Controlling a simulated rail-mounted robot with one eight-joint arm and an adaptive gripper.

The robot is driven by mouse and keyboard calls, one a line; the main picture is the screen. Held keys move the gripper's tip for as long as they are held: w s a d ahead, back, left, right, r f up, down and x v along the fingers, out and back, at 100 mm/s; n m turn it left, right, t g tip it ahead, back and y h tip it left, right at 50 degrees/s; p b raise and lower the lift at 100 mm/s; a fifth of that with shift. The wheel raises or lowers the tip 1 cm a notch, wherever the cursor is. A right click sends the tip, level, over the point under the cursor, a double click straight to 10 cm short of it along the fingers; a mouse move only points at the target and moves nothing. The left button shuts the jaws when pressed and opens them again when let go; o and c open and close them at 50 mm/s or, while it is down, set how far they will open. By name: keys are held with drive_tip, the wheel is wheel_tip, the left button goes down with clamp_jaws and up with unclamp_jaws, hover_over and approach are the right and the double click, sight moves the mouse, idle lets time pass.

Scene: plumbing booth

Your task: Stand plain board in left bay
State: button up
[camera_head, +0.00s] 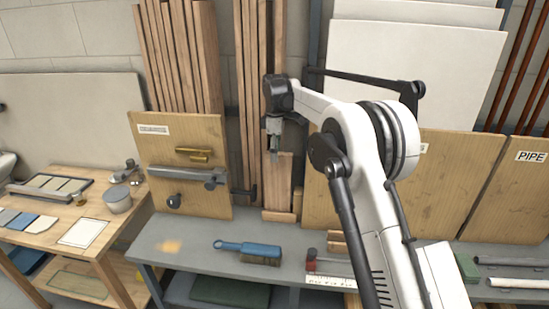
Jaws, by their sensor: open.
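A plain light-brown wooden board (280,182) stands upright at the back of the grey bench, between two larger labelled or fitted wooden panels. A low wooden block or lip (279,216) lies at its foot. My gripper (274,157) points down at the top left of this board, its fingers open and overlapping the board's upper edge in the picture. I cannot tell whether they touch it. No bay is clearly marked as the left bay. The left panel (219,140) carries a label, brass and grey fittings and a pipe. My arm hides part of the panels on the right.
The grey bench (195,240) holds a blue-handled brush (247,250) and a red-and-black tool (311,261). Tall timber lengths (180,55) and pale sheets (415,65) lean behind. A panel marked PIPE (510,190) stands at right. A wooden table (40,235) with samples is at left.

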drive_tip(key=r, duration=0.9)
drive_tip(key=shift+s+d+r, duration=0.2)
drive_tip(key=shift+r, duration=0.05)
drive_tip(key=shift+a+r, duration=0.15)
drive_tip(key=shift+r, duration=0.25)
drive_tip(key=s+d+r+m+t+b, duration=0.1)
drive_tip(key=s+d+r+m+t, duration=0.1)
drive_tip(key=s+d+r+m, duration=0.5)
drive_tip(key=s+d+r+m+t+b, duration=0.1)
drive_tip(key=s+d, duration=0.4)
drive_tip(key=s, duration=0.2)
drive_tip(key=s+d+r+m+t, duration=0.1)
drive_tip(key=s+d+r, duration=0.1)
drive_tip(key=s+d, duration=0.45)
drive_tip(key=s+d+f+m+t, duration=0.1)
drive_tip(key=s+d+f+m, duration=0.1)
drive_tip(key=s+f, duration=0.3)
drive_tip(key=s+d+f+m+t+b, duration=0.1)
drive_tip(key=s+d+f+m, duration=0.2)
drive_tip(key=s, duration=1.1)
drive_tip(key=s+d+f+m+t+b, duration=0.1)
drive_tip(key=s+d+f+m, duration=0.1)
drive_tip(key=s+f, duration=0.6)
drive_tip(key=shift+s+d+f+m, duration=0.25)
drive_tip(key=shift+s+d+m, duration=0.15)
drive_tip(key=shift+s+m, duration=0.35)
